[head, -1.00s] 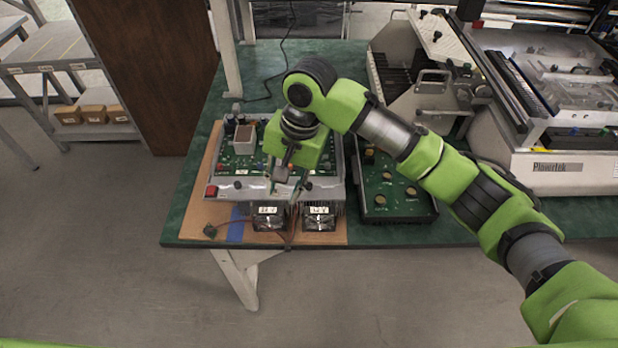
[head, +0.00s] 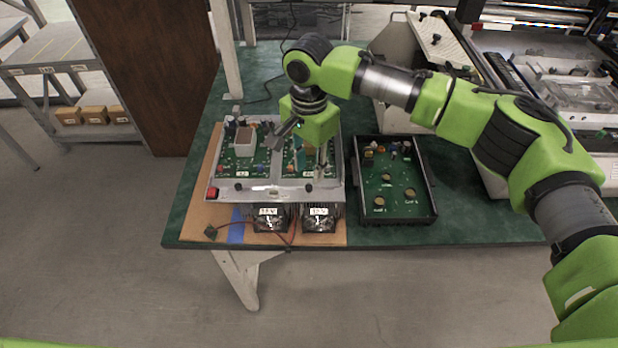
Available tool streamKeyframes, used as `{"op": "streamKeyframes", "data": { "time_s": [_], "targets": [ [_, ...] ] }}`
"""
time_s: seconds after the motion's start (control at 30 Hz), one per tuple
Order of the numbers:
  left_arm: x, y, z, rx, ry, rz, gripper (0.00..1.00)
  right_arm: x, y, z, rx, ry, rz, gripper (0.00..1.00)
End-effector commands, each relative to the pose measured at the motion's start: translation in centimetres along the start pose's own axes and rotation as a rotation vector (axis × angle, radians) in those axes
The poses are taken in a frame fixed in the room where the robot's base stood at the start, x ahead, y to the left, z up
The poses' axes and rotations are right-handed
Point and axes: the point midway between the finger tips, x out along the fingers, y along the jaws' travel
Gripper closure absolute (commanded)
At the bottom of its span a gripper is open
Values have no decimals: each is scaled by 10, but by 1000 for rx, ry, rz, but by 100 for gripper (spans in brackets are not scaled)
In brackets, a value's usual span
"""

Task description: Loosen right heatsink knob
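A powered circuit-board unit (head: 262,193) with a silver front rail lies on a brown board on the green table. Two fans, the left fan (head: 270,218) and the right fan (head: 319,218), stand at its front, each with a white label. Small dark knobs sit on the rail: a left knob (head: 239,187) and a right knob (head: 308,187). My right gripper (head: 299,158) is above the right half of the unit, its fingers spread apart and empty. One finger points down close to the right knob; contact cannot be told. My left gripper is out of view.
A black tray with a green board (head: 394,207) lies right of the unit. The table's left edge strip (head: 193,190) is clear.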

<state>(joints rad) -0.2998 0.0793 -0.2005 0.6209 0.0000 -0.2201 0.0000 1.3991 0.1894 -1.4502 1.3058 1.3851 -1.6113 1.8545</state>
Motion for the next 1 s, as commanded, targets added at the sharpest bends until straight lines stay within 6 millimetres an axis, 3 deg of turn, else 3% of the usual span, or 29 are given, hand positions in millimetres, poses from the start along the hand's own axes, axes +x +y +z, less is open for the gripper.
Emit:
{"op": "streamKeyframes", "data": {
  "time_s": [0.1,0.3,0.7,0.8,1.0],
  "targets": [
    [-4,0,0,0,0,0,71,22,0,0,1,0,2,71],
    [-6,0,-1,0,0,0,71,47,0,0,-1,-1,0,71],
    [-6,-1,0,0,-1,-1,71,55,0,0,-1,0,0,71],
    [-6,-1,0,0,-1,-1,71,55,0,0,-1,0,0,97],
    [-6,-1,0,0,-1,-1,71,54,0,0,-2,0,0,100]
  ]
}}
